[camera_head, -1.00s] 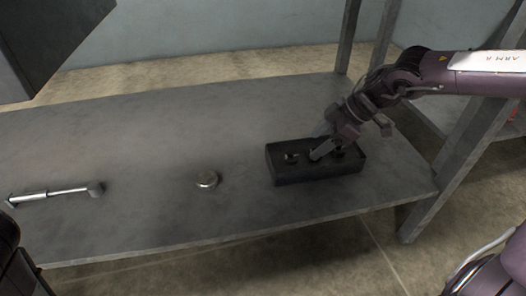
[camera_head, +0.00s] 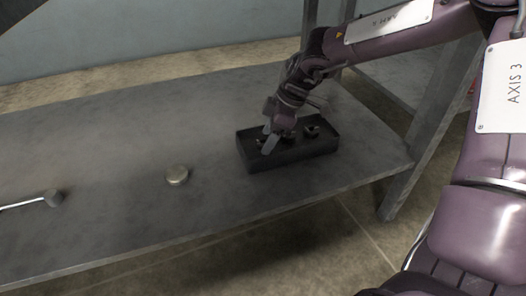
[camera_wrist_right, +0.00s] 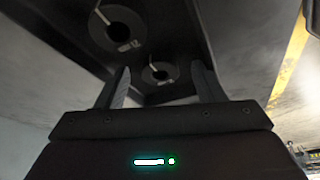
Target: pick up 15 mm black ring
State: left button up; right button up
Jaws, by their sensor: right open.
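A black tray (camera_head: 295,158) holds several small dark round parts, among them one at its right end (camera_head: 312,131). My right gripper (camera_head: 268,144) reaches down over the tray's left part. In the right wrist view its two fingers are apart, and a black ring (camera_wrist_right: 160,73) with a pale slit lies between and beyond the tips. A larger-looking black ring (camera_wrist_right: 117,28) with a slit and a small mark lies up and left of it. The marks are too blurred to tell which is the 15 mm ring. My left gripper is not in view.
The tray stands on a grey metal table (camera_head: 120,135). A table leg (camera_head: 415,150) stands at the right. The table between these things is clear.

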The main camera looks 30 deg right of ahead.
jog(key=shift+a+f, duration=0.1)
jog(key=c, duration=1.1)
jog(key=shift+o, duration=0.2)
